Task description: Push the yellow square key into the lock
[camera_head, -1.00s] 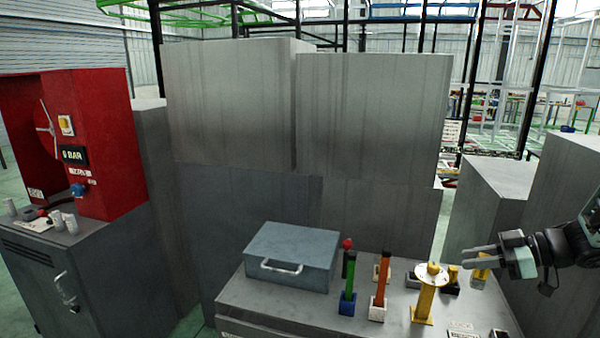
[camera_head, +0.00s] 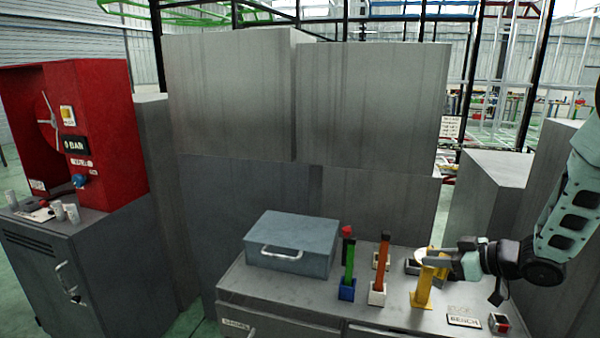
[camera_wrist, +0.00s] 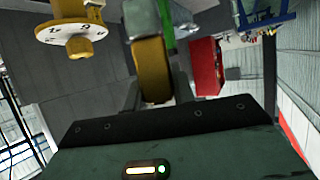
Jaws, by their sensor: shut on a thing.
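My gripper (camera_head: 438,258) is at the right of the bench, its fingers pointing left across the top of a yellow post (camera_head: 422,294) with a pale round dial. In the wrist view a yellow block (camera_wrist: 151,70) sits between my fingers, which are shut on it; it looks like the yellow square key. A grey piece covers its top end. The dial with numbers and a yellow knob (camera_wrist: 80,45) shows to its left, apart from it. In the head view my fingers hide the held key. I cannot tell which part is the lock.
Green (camera_head: 349,262) and orange (camera_head: 382,264) bars stand in small holders left of the post. A grey-blue case (camera_head: 291,245) lies farther left on the bench. A small dark box with red (camera_head: 499,323) is at the front right. Tall grey blocks (camera_head: 373,105) stand behind.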

